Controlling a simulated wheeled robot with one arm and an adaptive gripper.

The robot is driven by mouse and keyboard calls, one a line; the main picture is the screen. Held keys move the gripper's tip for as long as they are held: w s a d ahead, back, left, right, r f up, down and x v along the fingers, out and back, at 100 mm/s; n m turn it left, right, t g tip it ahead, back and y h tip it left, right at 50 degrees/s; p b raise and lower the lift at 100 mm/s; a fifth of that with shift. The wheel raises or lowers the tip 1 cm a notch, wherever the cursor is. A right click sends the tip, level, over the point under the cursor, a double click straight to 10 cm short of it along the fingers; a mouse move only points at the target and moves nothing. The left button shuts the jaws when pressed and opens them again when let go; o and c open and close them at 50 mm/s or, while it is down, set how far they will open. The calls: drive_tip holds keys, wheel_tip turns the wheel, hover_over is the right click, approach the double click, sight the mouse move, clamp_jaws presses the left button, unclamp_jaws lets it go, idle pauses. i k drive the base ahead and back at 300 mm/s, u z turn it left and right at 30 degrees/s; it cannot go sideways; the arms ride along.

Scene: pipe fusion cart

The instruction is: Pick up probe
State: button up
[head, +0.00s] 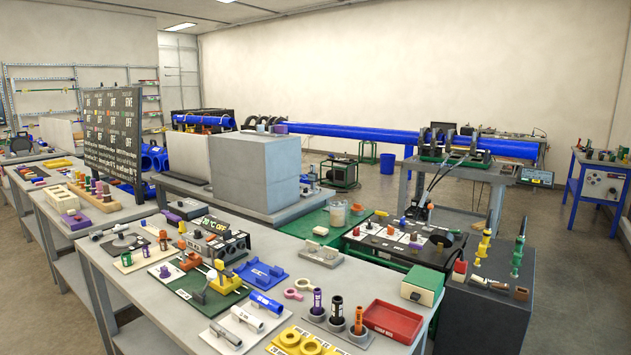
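No part of my gripper shows in the head view. I cannot tell for certain which thing is the probe. A box with a lit display reading about 20 °C and OFF (224,240) stands on the near grey bench (105,268).
White cylinders (245,320), a blue tray (262,273), upright dark tubes (337,311) and a red tray (392,320) crowd the bench's front. A large grey block (255,172) stands behind. A long blue pipe (345,131) runs across the back. Floor shows at far right.

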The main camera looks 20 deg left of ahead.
sight(313, 176)
drive_tip(key=z, duration=0.25)
drive_tip(key=k, duration=0.3)
drive_tip(key=z, duration=1.05)
drive_tip(key=i, duration=3.6)
drive_tip(key=u, duration=0.55)
drive_tip(key=i, duration=1.75)
drive_tip(key=u, duration=0.95)
drive_tip(key=i, duration=3.95)
drive_tip(key=u, duration=0.1)
